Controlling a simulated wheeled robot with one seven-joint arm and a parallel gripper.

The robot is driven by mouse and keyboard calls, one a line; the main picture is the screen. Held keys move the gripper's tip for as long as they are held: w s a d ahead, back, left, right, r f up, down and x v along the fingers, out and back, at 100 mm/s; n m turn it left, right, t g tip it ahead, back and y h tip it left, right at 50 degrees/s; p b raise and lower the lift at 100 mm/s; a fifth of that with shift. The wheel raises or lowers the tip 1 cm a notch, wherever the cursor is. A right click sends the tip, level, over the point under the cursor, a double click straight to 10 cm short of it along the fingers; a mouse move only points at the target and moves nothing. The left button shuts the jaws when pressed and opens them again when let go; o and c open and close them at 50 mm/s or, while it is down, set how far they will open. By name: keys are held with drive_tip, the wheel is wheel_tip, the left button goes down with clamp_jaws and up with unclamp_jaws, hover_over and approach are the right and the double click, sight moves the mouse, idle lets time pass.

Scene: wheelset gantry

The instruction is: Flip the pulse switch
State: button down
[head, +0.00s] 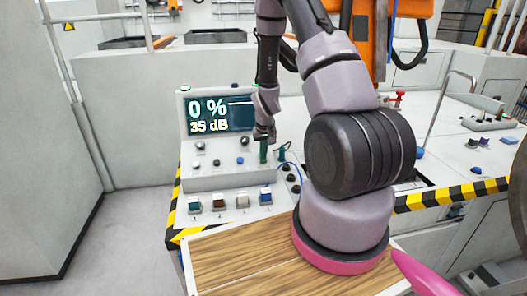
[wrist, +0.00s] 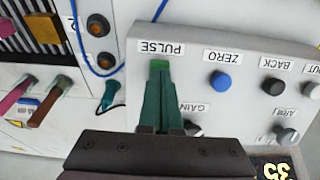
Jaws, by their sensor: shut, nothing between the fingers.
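The pulse switch (wrist: 159,65) shows in the wrist view as a small bright green piece beside the PULSE label on a light grey control panel (wrist: 215,55). My gripper (wrist: 161,80) has teal-green fingers, shut and empty, their tips right at the switch. They cover most of it, so I cannot tell whether they touch it or which way it is tilted. In the head view my gripper (head: 263,160) points down at the right part of the console, and the switch is hidden there. The console screen (head: 219,115) reads 0 % and 35 dB.
A blue ZERO button (wrist: 220,81) and black knobs sit near the switch. A teal probe (wrist: 112,95) with a blue cable lies beside the panel. Coloured blocks (head: 228,200) line the console front. A wooden top (head: 235,262) lies in front, with striped edging behind.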

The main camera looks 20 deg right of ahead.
drive_tip(key=shift+s+f+t, duration=0.2)
drive_tip(key=shift+f+t, duration=0.15)
drive_tip(key=shift+t, duration=0.05)
drive_tip(key=shift+w, duration=0.1)
drive_tip(key=shift+w+r, duration=0.1)
